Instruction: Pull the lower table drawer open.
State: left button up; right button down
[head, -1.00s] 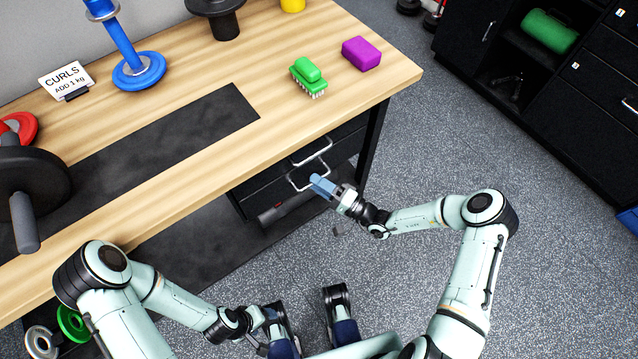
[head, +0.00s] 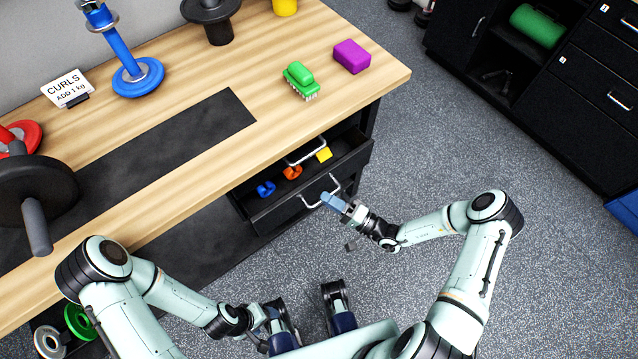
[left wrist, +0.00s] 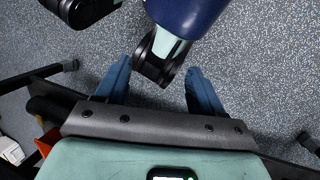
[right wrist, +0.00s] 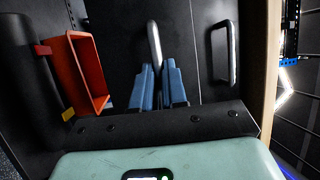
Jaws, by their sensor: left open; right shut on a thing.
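The lower table drawer (head: 283,214) is black and stands partly pulled out under the wooden table. Blue, orange (head: 292,173) and yellow (head: 324,154) items show inside it. My right gripper (head: 333,201) is shut on its silvery bar handle (right wrist: 154,42); the blue fingers (right wrist: 158,84) close around the bar in the right wrist view. The upper drawer's handle (head: 305,152) is above and behind, and also shows in the right wrist view (right wrist: 224,52). My left gripper (head: 266,318) is open and empty, low near my base; its fingers (left wrist: 160,88) are wide apart.
The wooden table (head: 220,75) carries a green brush (head: 300,80), a purple block (head: 352,56), a sign (head: 68,88) and weights. An orange bin (right wrist: 78,75) is left of the handle in the right wrist view. Free floor (head: 420,160) lies right of the drawer.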

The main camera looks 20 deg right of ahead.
pick_arm(q)
jog(key=r+p, duration=0.1)
jog(key=s+r+p, duration=0.1)
jog(key=r+p, duration=0.1)
jog(key=shift+s+g, duration=0.1)
jog(key=shift+g, duration=0.2)
pick_arm(e)
jog(key=s+d, duration=0.3)
jog(key=s, duration=0.5)
jog(key=s+d, duration=0.3)
jog(key=s, duration=0.6)
jog(key=shift+s+d, duration=0.2)
jog(key=shift+s, duration=0.1)
jog(key=c, duration=1.2)
grip_release()
pick_arm(q)
jog(key=shift+w+f+b, duration=0.25)
jog(key=shift+f+b, duration=0.35)
jog(key=shift+b, duration=0.1)
pick_arm(e)
jog(key=v, duration=1.3)
jog(key=shift+s+d, duration=0.1)
jog(key=shift+d, duration=0.05)
